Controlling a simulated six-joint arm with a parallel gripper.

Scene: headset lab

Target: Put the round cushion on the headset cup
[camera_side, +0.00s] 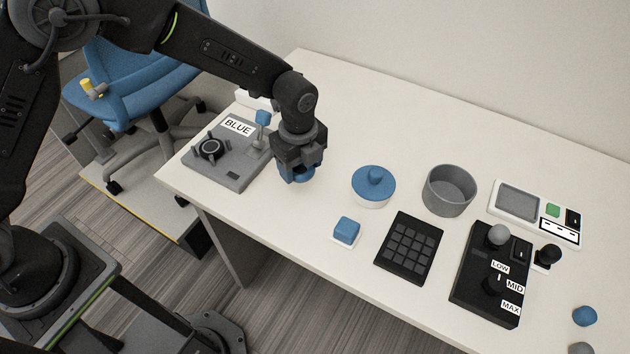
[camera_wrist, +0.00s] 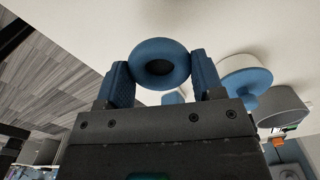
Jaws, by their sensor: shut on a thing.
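The round cushion is a blue ring with a dark hole, seen in the wrist view (camera_wrist: 160,49). It sits between the two blue pads of my gripper (camera_wrist: 162,78), which is shut on it. In the side view my gripper (camera_side: 298,170) points down over the table, right of the grey fixture (camera_side: 228,174) with the BLUE label. The held cushion shows only as a bit of blue under the jaws. A round black cup (camera_side: 212,148) lies face up on the fixture, apart from my gripper. The wrist view does not show this cup.
A small blue block on a post (camera_side: 263,118) stands at the fixture's right side, close to my gripper. To the right are a blue-lidded pot (camera_side: 374,187), a grey bowl (camera_side: 449,192), a blue cube (camera_side: 346,230), a black keypad (camera_side: 408,247) and a black control box (camera_side: 484,300).

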